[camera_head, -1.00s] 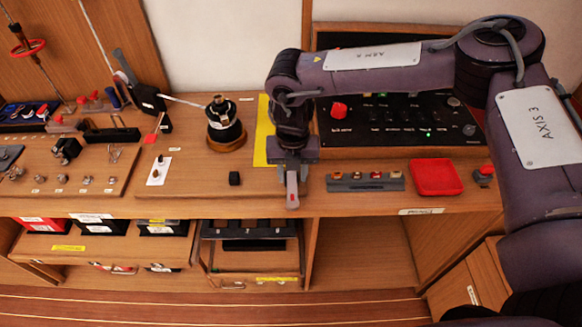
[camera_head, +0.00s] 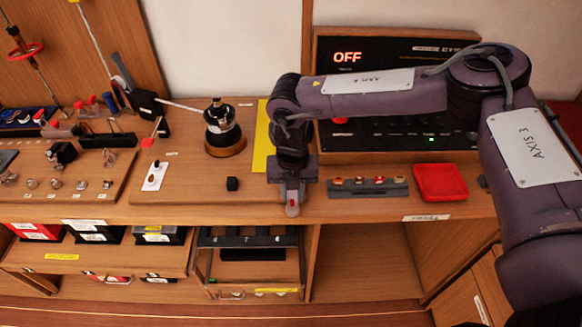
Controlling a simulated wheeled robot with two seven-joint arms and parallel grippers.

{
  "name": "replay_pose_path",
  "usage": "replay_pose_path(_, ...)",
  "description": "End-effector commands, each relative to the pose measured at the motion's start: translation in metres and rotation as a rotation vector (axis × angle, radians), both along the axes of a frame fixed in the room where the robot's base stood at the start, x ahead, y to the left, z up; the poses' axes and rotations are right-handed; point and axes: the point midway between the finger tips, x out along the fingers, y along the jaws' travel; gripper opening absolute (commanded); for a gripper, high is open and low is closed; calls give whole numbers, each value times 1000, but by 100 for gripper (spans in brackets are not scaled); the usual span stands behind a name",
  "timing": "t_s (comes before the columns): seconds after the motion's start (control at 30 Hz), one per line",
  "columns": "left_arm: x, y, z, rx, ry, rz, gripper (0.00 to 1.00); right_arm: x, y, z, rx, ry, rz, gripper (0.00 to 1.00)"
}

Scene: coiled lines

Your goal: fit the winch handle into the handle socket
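The winch (camera_head: 222,127) is a black drum on a round wooden base on the bench, left of centre. The handle socket seems to be in its top (camera_head: 216,103), which looks free. I cannot surely pick out the winch handle; a long dark bar (camera_head: 108,140) lies on the board at the left, but it is too small to tell. My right gripper (camera_head: 292,206) points down at the bench's front edge, right of the winch. A pale, red-tipped part shows at its fingers; I cannot tell whether it is open or holds something. My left gripper is out of view.
A line runs from the winch to a black block (camera_head: 148,104). A small black cube (camera_head: 232,184) and white plate (camera_head: 154,176) lie in front. A red tray (camera_head: 440,182) and grey strip (camera_head: 367,187) are at right. A control panel (camera_head: 400,60) reads OFF.

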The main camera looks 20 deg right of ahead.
Motion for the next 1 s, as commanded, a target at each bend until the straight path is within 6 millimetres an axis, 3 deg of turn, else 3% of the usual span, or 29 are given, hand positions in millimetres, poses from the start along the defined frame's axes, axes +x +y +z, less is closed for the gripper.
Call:
replay_pose_path(0.8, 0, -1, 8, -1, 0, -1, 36, 0, 0, 9, 1, -1, 0, 0)
replay_pose_path(1.0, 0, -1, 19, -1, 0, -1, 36, 0, 0, 21, 1, -1, -1, 0)
